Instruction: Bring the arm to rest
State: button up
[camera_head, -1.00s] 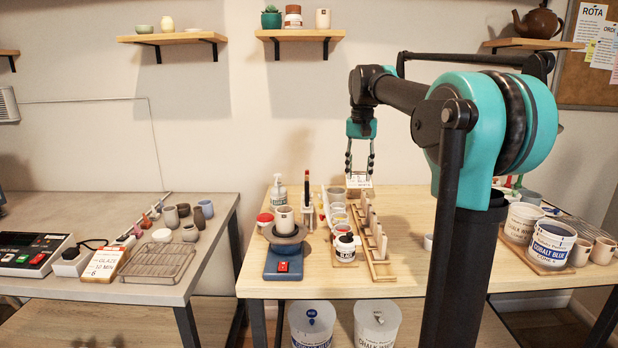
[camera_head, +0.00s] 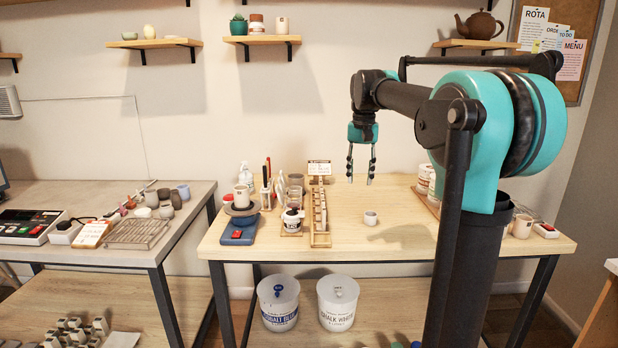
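My gripper (camera_head: 361,178) hangs from the teal wrist of my arm, fingers pointing down. Its two dark fingers stand apart with nothing between them. It is in the air above the wooden table (camera_head: 400,240), in front of the wall, to the right of the wooden rack and its sign. My arm reaches left from the tall dark column at the right. The arm hides part of the table's right side.
A wooden rack (camera_head: 320,238), a blue scale (camera_head: 240,228) with a cup, and jars stand on the table's left. A grey table (camera_head: 160,250) is further left. Shelves (camera_head: 262,39) hang on the wall.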

jog(key=s+d+f+n+t, duration=0.1)
jog(key=s+d+f+t, duration=0.1)
jog(key=s+f, duration=1.1)
jog(key=s+d+f+n+t, duration=0.2)
jog(key=s+f, duration=1.1)
jog(key=f, duration=0.5)
jog(key=shift+s+f, duration=0.15)
jog(key=shift+f, duration=0.25)
